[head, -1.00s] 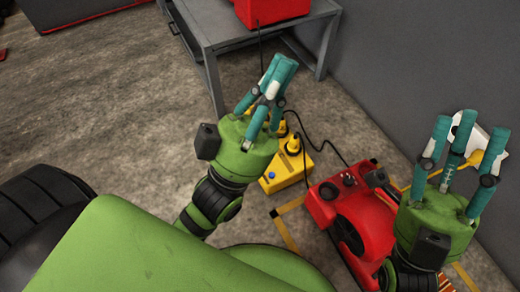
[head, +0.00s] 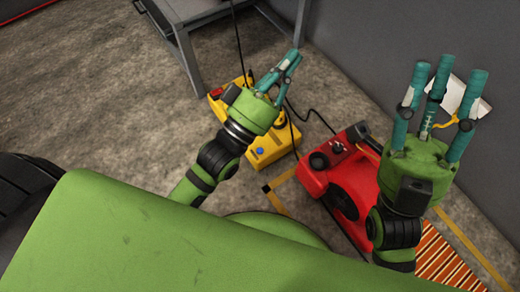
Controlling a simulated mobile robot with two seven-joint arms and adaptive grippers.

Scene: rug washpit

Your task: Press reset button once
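A yellow control box (head: 270,152) lies on the floor, partly hidden behind my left gripper. A blue button (head: 260,151) shows on its near end and a red button (head: 217,93) on its far left end. I cannot read which is marked reset. My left gripper (head: 294,58) is above the box, its fingers drawn together at the tips with nothing visible between them. My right gripper (head: 447,68) is at the right, fingers spread and empty, pointing up the picture.
A red machine (head: 345,190) with a black round part stands right of the box, inside yellow floor lines. A grey metal table (head: 185,50) stands behind. A dark cable (head: 316,118) runs over the floor. A white item with a yellow part (head: 474,100) is at the grey wall.

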